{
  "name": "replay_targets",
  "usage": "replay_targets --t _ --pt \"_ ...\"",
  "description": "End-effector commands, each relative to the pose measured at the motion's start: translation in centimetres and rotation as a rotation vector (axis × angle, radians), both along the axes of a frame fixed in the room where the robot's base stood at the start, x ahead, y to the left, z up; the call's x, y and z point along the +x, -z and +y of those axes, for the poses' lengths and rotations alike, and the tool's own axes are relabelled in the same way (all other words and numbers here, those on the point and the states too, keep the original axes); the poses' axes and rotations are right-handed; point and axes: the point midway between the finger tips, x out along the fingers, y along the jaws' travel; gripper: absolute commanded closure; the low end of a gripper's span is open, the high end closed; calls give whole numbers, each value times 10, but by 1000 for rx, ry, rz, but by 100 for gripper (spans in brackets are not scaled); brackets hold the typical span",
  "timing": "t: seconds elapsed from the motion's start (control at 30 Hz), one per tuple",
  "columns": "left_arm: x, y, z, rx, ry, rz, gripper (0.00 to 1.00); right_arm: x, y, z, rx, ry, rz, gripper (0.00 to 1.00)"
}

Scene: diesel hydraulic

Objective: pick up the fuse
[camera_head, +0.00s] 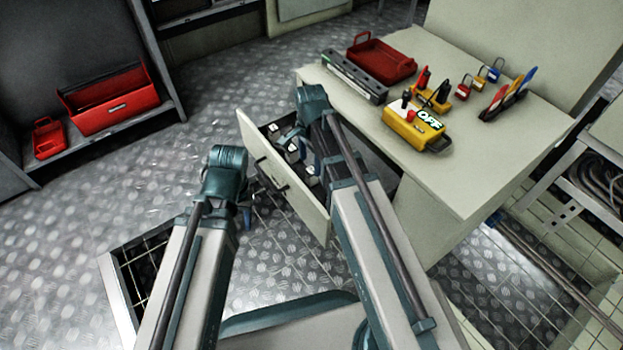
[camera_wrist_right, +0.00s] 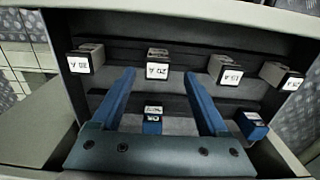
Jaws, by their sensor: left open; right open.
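An open drawer (camera_head: 290,190) of the workbench holds several fuses. In the right wrist view a back row of dark-bodied fuses with white labels stands in it: one at the left (camera_wrist_right: 88,58), one in the middle (camera_wrist_right: 157,63), one right of it (camera_wrist_right: 226,69) and one at the far right (camera_wrist_right: 282,77). Two blue fuses, middle (camera_wrist_right: 152,122) and right (camera_wrist_right: 252,125), sit nearer. My right gripper (camera_wrist_right: 159,76) is open over the drawer; the middle fuses appear between its fingers, with none gripped. My left gripper (camera_head: 246,212) is left of the drawer, open, mostly hidden behind its wrist.
A red toolbox (camera_head: 110,100) stands on a shelf at the left.

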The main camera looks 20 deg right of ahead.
Motion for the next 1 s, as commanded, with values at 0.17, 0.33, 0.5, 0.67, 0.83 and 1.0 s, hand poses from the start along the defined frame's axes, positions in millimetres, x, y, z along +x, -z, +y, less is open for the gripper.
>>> replay_targets --t 0.17,0.33,0.5,0.67,0.83,1.0 --pt "0 13 0 0 -2 0 55 -1 13 -1 0 0 0 22" --pt "0 35 0 0 -7 -1 55 -3 35 -3 0 0 0 22" --pt "0 52 0 0 -10 -1 55 -3 52 -3 0 0 0 22" --pt "0 52 0 0 -11 -2 55 -3 52 -3 0 0 0 22" --pt "0 51 0 0 -11 -2 55 -3 51 -3 0 0 0 30" --pt "0 51 0 0 -11 -2 55 -3 51 -3 0 0 0 60"
